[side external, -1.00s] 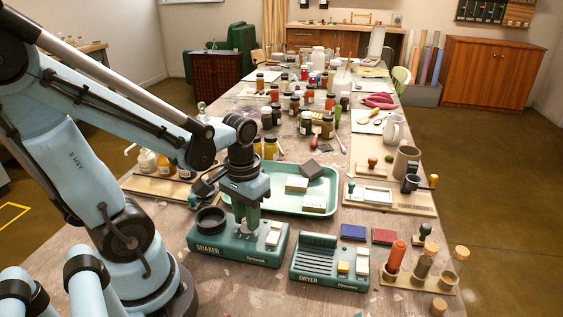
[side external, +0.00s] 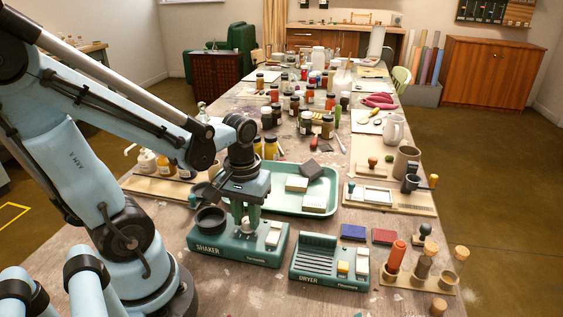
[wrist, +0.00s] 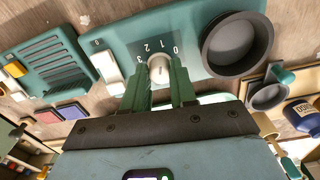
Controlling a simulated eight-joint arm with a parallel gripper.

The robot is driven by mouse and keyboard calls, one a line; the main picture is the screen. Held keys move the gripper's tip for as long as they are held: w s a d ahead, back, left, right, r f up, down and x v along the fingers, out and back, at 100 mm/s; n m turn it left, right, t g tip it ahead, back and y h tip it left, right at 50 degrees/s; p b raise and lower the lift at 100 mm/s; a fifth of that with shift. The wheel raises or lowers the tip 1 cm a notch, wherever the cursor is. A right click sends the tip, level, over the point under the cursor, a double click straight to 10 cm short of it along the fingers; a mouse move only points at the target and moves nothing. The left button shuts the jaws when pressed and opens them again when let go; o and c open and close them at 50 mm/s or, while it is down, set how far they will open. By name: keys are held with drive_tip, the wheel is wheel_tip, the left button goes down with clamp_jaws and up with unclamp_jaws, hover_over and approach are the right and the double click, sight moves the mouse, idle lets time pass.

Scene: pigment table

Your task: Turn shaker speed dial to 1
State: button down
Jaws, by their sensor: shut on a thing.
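The green shaker (side external: 225,254) stands on the near part of the table, with a dark round cup holder on its left. Its white speed dial (wrist: 159,68) shows in the wrist view, with the numbers 0, 1, 2 and 3 printed in an arc beside it. I cannot clearly tell which number the dial points at. My gripper (side external: 246,224) points down over the shaker, its fingers shut on the dial from both sides. The fingers (wrist: 160,80) hide part of the dial's edges. A white rocker switch (wrist: 107,70) sits beside the dial.
The green dryer (side external: 328,277) stands just right of the shaker. A mint tray (side external: 325,200) with blocks lies behind. Blue (side external: 353,232) and red (side external: 384,236) pads and a wooden rack (side external: 425,279) of corked tubes are to the right. Many jars fill the table farther back.

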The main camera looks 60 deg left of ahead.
sight(247, 219)
drive_tip(key=c, duration=0.9)
unclamp_jaws()
wheel_tip(247, 219, up, 12)
drive_tip(key=shift+r, duration=0.1)
drive_tip(key=w+d+f+m+t, duration=0.3)
drive_tip(key=w+d+m+t, duration=0.3)
drive_tip(key=w+m+t, duration=0.1)
drive_tip(key=shift+f+m, duration=0.35)
drive_tip(key=shift+m, duration=0.15)
